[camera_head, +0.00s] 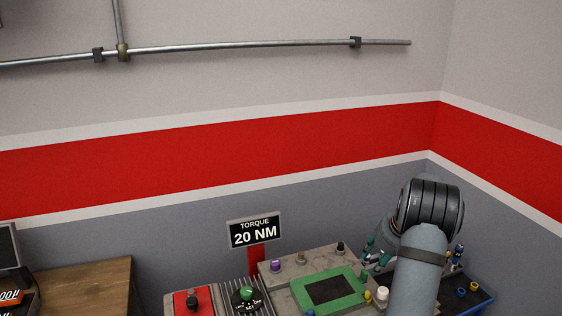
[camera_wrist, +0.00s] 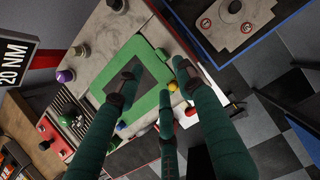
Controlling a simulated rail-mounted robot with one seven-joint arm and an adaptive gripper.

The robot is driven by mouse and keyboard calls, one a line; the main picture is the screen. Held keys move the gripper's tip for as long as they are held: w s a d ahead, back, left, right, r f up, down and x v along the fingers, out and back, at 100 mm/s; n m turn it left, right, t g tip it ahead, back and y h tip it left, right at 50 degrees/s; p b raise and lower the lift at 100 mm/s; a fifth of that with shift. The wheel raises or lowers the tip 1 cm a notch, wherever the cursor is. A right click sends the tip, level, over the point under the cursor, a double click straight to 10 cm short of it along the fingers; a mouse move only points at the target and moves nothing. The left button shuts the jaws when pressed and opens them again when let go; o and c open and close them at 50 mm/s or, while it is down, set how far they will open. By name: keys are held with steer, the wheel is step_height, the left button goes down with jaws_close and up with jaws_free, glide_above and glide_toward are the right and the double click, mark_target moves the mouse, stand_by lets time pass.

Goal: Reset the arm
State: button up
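My gripper (camera_wrist: 158,82) has dark teal fingers that reach into the wrist view from the bottom. Their tips stand apart with nothing between them, so it is open and empty. Below the tips lies a green-framed panel with a dark centre (camera_wrist: 152,75) on a grey worktop. I cannot tell the height of the tips above it. In the head view my arm stands at the lower right, and parts of the teal fingers (camera_head: 372,248) show left of it, over the right side of the worktop. The rest of the gripper is hidden by the arm.
The worktop (camera_head: 285,270) carries several coloured knobs. A "TORQUE 20 NM" sign (camera_head: 255,231) stands behind it. A red box with a dark knob (camera_head: 192,299) is at the left, and a wooden table (camera_head: 85,285) further left. A blue-edged tray (camera_head: 478,291) is right. Walls close the back and right.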

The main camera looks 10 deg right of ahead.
mark_target(364, 273)
steer(key=x, duration=0.9)
steer(key=shift+f, duration=0.1)
steer(key=shift+w, duration=0.1)
steer(key=shift+r+p, duration=0.25)
steer(key=shift+p, duration=0.1)
steer(key=shift+f+b, duration=0.2)
steer(key=shift+b, duration=0.25)
steer(key=a+v, duration=0.1)
steer(key=v, duration=1.1)
steer(key=x, duration=1.1)
steer(key=shift+d+f, duration=0.4)
steer(key=shift+f, duration=0.05)
step_height(364, 273, up, 10)
steer(key=p, duration=0.9)
steer(key=shift+w+f, duration=0.2)
steer(key=shift+f, duration=0.05)
